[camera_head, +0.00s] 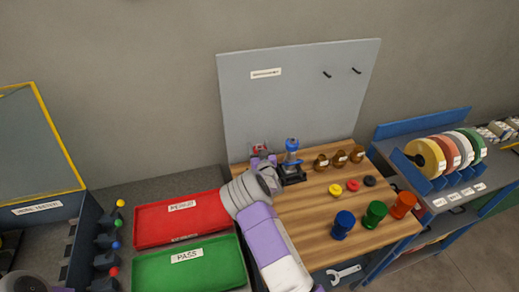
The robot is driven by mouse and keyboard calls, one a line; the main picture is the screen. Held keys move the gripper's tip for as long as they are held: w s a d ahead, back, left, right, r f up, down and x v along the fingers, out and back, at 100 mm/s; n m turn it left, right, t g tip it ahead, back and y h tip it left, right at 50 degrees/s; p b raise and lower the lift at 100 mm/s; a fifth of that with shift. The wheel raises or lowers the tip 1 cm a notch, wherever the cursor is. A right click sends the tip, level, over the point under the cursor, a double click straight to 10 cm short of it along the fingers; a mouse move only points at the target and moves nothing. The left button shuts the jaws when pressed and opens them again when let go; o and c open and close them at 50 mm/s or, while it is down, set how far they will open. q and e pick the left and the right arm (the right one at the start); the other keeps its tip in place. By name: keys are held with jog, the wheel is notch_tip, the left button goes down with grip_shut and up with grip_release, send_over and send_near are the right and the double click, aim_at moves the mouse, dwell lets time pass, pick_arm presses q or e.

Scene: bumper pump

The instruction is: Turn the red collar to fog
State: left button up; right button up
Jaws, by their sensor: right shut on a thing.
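A red part (259,148), which looks like the red collar, shows at the back left of the wooden board. My right gripper (262,157) is at it and shut on it. The gripper and wrist hide most of the part, so its turn setting and any marks cannot be read. Just to the right, a blue-topped pump (292,147) stands upright in a black holder (293,175).
A wooden worktop (310,215) carries amber bottles (339,159), small caps (352,186) and blue, green and orange containers (375,213). A red tray (150,223) and green tray (160,268) lie left. A grey panel (300,100) stands behind.

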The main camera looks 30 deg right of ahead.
jog(key=shift+r+n+y, duration=0.1)
jog(key=shift+n+y, duration=0.4)
jog(key=shift+y, duration=0.3)
jog(key=shift+w+a, duration=0.1)
jog(key=o, duration=1)
jog(key=shift+s, duration=0.35)
jog(key=b+v, duration=0.1)
jog(key=v, duration=0.6)
